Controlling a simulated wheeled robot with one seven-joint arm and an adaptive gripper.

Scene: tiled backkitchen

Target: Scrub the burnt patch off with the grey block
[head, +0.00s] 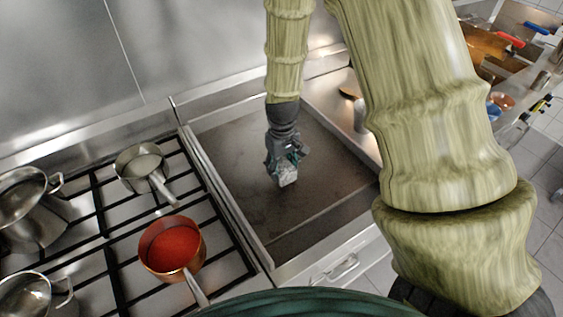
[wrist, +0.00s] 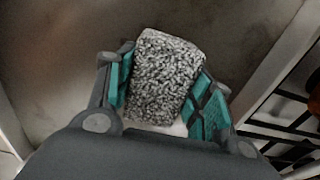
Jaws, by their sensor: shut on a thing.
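The grey block (wrist: 165,75) is a rough, speckled scouring block. My gripper (wrist: 165,92) is shut on it, with a teal-padded finger on each side. In the head view my gripper (head: 286,168) is over the middle of the flat griddle plate (head: 230,150), and the block (head: 287,177) shows below the fingers. I cannot tell whether the block touches the plate. The plate is dark brown-grey with smudgy, darker areas (head: 325,172) around and right of the gripper. The burnt patch has no clear outline, and the gripper and arm may hide part of it.
A gas hob lies left of the griddle, with a copper pan of red sauce (head: 172,246), a small steel saucepan (head: 143,165) and steel pots (head: 30,205). A raised metal rim (head: 222,197) borders the griddle. A steel container (head: 360,115) stands to the right.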

